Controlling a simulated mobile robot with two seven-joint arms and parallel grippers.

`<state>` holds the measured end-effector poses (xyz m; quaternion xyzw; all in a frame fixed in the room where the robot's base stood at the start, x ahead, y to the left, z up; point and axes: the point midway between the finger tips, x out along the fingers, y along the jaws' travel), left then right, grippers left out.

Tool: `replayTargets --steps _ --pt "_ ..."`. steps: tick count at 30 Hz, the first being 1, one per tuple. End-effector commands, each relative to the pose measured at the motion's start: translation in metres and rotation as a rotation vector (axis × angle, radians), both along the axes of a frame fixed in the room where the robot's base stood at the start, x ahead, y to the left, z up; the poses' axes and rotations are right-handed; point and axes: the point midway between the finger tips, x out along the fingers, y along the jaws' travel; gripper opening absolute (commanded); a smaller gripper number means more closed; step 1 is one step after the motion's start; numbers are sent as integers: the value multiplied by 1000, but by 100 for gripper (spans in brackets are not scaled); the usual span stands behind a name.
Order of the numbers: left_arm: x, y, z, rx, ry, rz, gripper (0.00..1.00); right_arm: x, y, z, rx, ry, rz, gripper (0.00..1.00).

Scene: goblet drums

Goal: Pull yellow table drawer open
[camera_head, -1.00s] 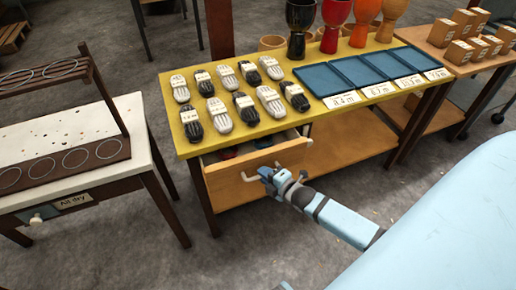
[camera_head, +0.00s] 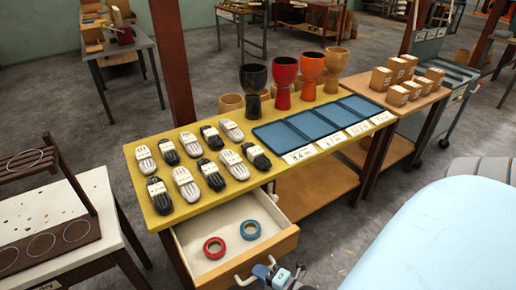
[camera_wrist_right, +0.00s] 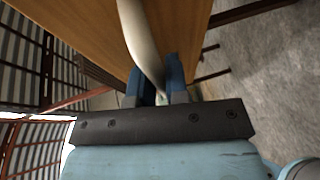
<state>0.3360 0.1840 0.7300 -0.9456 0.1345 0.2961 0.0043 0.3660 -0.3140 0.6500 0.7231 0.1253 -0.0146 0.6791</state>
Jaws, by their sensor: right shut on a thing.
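The yellow table (camera_head: 215,205) has its drawer (camera_head: 190,242) pulled well out at the front left. A red ring (camera_head: 214,248) and a blue ring (camera_head: 250,230) lie in the drawer's pale interior. My right gripper (camera_head: 266,274) is at the drawer's front, low in the head view. In the right wrist view its blue fingers (camera_wrist_right: 157,88) are shut on the pale curved drawer handle (camera_wrist_right: 140,40), against the wooden drawer front (camera_wrist_right: 85,25). My left gripper is not in view.
Rope bundles (camera_head: 185,185), blue trays (camera_head: 315,125) and goblet drums (camera_head: 285,82) stand on the yellow table. A white-topped table (camera_head: 75,245) with a dark rack is close on the left. A table with small boxes (camera_head: 400,80) adjoins on the right.

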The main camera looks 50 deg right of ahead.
Motion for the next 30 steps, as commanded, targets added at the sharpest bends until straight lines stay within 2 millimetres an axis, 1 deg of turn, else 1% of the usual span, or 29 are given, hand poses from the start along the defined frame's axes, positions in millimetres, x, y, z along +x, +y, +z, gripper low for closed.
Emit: replayTargets --steps 7,8,9,16,19,23,30 --pt "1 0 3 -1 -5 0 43 0 0 0 0 -1 0 0" --pt "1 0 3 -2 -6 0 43 0 0 0 0 -1 0 19" --pt "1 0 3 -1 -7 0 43 0 0 0 0 -1 0 24" --pt "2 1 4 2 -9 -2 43 0 0 0 0 0 0 24" --pt "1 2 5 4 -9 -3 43 -3 -1 0 0 1 0 24" --pt "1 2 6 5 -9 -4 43 -19 -3 4 0 2 -1 24" --pt "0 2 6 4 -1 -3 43 -72 -12 14 0 4 -2 24"
